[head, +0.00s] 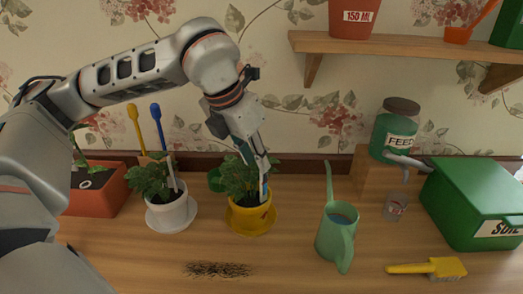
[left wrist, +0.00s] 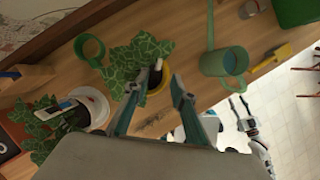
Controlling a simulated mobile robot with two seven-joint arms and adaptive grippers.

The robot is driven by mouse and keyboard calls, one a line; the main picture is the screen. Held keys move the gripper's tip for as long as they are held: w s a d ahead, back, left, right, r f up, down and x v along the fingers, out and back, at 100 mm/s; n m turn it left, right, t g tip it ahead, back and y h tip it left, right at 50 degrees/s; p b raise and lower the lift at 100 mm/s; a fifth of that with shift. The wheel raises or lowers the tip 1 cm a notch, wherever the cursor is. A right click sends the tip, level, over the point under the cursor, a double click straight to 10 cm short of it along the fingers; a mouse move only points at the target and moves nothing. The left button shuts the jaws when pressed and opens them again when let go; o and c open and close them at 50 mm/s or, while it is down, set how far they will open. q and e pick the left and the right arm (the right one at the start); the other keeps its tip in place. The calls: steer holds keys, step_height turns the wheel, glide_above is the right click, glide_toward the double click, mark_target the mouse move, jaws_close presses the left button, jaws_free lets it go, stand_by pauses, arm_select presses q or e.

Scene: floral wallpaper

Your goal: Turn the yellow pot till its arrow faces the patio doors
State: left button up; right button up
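The yellow pot (head: 250,218) stands on a yellow saucer on the wooden bench, with a leafy plant and a pale label stake in it. A small reddish mark shows on its right front; I cannot tell whether it is the arrow. My left gripper (head: 264,172) is over the pot from above, fingers pointing down among the leaves. In the left wrist view its two fingers (left wrist: 156,84) are apart, with part of the yellow pot (left wrist: 158,86) between them; contact is unclear. My right gripper (left wrist: 241,104) shows small and open in the left wrist view, away from the pot. No patio doors are visible.
A white pot (head: 171,214) with a plant stands close left. A green watering can (head: 337,238) stands right, a yellow brush (head: 428,268) and green soil box (head: 478,205) farther right. Spilled soil (head: 217,269) lies in front. The shelf (head: 400,46) overhangs the upper right.

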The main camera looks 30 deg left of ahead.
arm_select(q)
glide_above(262, 201)
steer(key=f, duration=0.7)
steer(key=shift+w+a+b, duration=0.15)
steer(key=shift+w+b, duration=0.1)
steer(key=shift+b, duration=0.15)
jaws_close()
